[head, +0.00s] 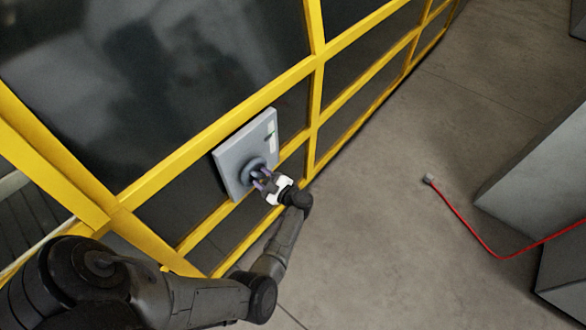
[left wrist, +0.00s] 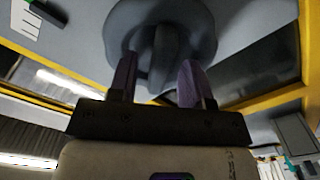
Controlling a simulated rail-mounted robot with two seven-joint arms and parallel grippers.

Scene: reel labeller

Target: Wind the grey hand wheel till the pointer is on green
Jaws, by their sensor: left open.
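The grey hand wheel (head: 252,170) is mounted low on a light grey panel (head: 232,150) fixed to the yellow frame. In the left wrist view the wheel (left wrist: 199,32) is a round grey disc with a raised bar (left wrist: 165,60) across it. My left gripper (head: 259,180) is at the wheel. In the left wrist view its two purple fingers (left wrist: 156,82) are open, one on each side of the bar, with gaps visible. A small green mark (left wrist: 47,12) beside a white label shows at upper left there. I cannot make out the pointer. My right gripper is not in view.
Yellow bars (head: 318,65) with dark panes surround the panel. A red cable (head: 465,222) with a grey plug end lies on the floor at right, by grey blocks (head: 540,160). The concrete floor (head: 390,240) between is clear.

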